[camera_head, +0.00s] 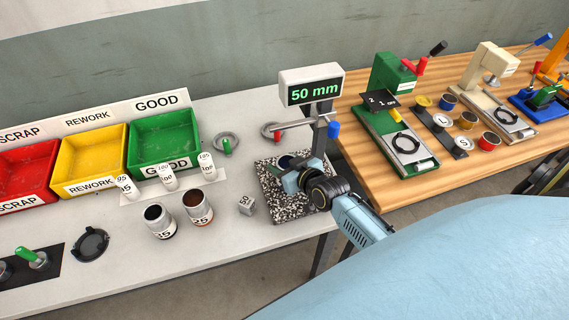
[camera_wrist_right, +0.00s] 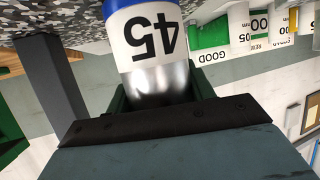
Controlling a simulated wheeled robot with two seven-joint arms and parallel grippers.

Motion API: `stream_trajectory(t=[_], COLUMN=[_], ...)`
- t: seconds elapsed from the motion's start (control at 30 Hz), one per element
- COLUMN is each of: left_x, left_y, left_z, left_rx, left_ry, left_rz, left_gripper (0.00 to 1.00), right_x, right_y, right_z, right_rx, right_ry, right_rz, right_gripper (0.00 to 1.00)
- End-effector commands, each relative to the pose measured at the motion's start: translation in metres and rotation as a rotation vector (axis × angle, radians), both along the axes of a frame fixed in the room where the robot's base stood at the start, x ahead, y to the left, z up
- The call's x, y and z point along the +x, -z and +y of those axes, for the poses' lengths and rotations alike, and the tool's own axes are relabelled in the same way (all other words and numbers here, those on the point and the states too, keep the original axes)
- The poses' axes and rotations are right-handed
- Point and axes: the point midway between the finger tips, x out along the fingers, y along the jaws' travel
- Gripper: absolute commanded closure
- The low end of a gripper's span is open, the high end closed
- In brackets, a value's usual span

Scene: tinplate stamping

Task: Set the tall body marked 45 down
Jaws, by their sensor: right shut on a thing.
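The tall body marked 45 fills the top middle of the right wrist view (camera_wrist_right: 152,42), silver with a white label and a blue band. That view is upside down, and its 45 reads inverted like the bin labels. In the head view my right gripper (camera_head: 298,174) is over the speckled granite plate (camera_head: 290,208), below the gauge. It is shut on the body, whose dark round top (camera_head: 287,160) shows only partly behind the jaws. I cannot tell whether the body touches the plate. My left gripper is not in view.
The gauge display (camera_head: 311,88) reads 50 mm, and its arm (camera_head: 305,124) reaches over the plate. Red, yellow and green bins (camera_head: 163,139) line the back.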

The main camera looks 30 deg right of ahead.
Motion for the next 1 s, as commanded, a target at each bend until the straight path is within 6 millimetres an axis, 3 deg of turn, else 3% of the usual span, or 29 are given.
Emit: stream_trajectory(t=[0.33,0.37,0.5,0.83,1.0], left_x=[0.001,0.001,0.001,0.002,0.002], left_y=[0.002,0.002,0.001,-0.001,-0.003], left_z=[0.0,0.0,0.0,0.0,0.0], left_rx=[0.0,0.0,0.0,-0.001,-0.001], left_ry=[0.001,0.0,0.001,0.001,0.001], left_rz=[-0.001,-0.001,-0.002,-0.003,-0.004], left_gripper=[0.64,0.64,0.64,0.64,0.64], right_x=[0.0,0.0,0.0,0.0,-0.018], right_y=[0.003,0.003,0.002,-0.001,-0.007], right_z=[0.0,0.0,0.0,0.0,-0.002], right_rx=[0.0,0.0,0.0,0.0,0.0], right_ry=[0.0,0.0,0.0,0.0,0.0], right_rz=[-0.001,-0.001,-0.001,-0.001,0.001], right_gripper=[0.69,0.43,0.25,0.25,0.25])
